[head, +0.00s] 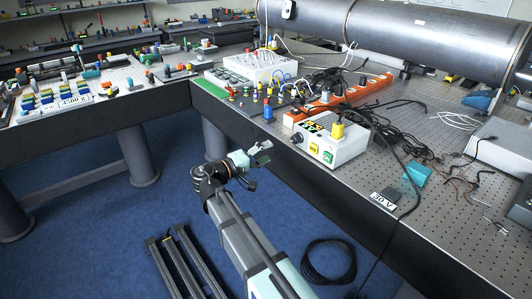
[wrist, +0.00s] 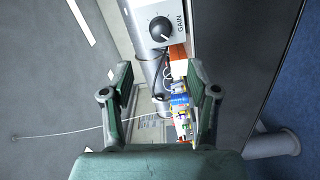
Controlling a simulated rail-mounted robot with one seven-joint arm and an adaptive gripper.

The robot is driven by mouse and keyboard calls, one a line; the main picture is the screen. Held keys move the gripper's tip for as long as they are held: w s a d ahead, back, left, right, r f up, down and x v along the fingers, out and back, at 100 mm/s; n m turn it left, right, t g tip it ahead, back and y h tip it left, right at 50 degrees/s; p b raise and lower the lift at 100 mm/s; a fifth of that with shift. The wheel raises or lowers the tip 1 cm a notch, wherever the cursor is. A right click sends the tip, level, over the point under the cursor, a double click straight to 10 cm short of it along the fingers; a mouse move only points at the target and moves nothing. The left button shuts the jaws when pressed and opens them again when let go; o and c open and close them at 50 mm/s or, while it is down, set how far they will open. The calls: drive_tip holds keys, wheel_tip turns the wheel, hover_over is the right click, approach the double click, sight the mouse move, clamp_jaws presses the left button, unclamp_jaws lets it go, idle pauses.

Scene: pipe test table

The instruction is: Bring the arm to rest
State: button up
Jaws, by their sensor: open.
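My gripper (head: 262,154) is in front of the perforated table's near edge, above the blue floor. My arm reaches up to it from the bottom of the head view. In the wrist view my gripper (wrist: 160,78) has its two green-grey fingers spread apart. Nothing is between the fingertips; the things seen through the gap are farther away. In the head view the gripper looks small, and its exact distance from the table edge cannot be told.
The perforated table (head: 440,215) carries a white control box (head: 330,139), black cables, an orange power strip (head: 345,97) and a large grey pipe (head: 430,40). Another bench (head: 60,130) stands at left. A black cable coil (head: 328,261) lies on the floor. A GAIN knob (wrist: 160,28) shows in the wrist view.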

drive_tip(key=s+d+f+n+g+y, duration=0.1)
drive_tip(key=s+f+g+y, duration=0.15)
drive_tip(key=f, duration=0.85)
drive_tip(key=s+d+f+n+g+y, duration=0.1)
drive_tip(key=s+f+y, duration=0.25)
drive_tip(key=f, duration=0.75)
drive_tip(key=s+d+f+m+g+y+p, duration=0.1)
drive_tip(key=s+d+f+g+y, duration=0.15)
drive_tip(key=s+f, duration=0.45)
drive_tip(key=s+d+f+g+y, duration=0.1)
drive_tip(key=s+d+f+g, duration=0.3)
drive_tip(key=f, duration=0.6)
drive_tip(key=s+d+f+m+g+y, duration=0.1)
drive_tip(key=s+f, duration=0.4)
drive_tip(key=s, duration=0.6)
drive_tip(key=s+d+f+m+g+y+p, duration=0.1)
drive_tip(key=s+f, duration=0.4)
drive_tip(key=s, duration=0.7)
drive_tip(key=s+d+f+m+g+y, duration=0.3)
drive_tip(key=s+f+g, duration=0.1)
drive_tip(key=s, duration=0.8)
drive_tip(key=shift+d+f+m+g+p, duration=0.3)
drive_tip(key=shift+f+m+g+p, duration=0.1)
drive_tip(key=shift+f, duration=0.15)
drive_tip(key=shift+y, duration=0.25)
drive_tip(key=shift+c, duration=0.4)
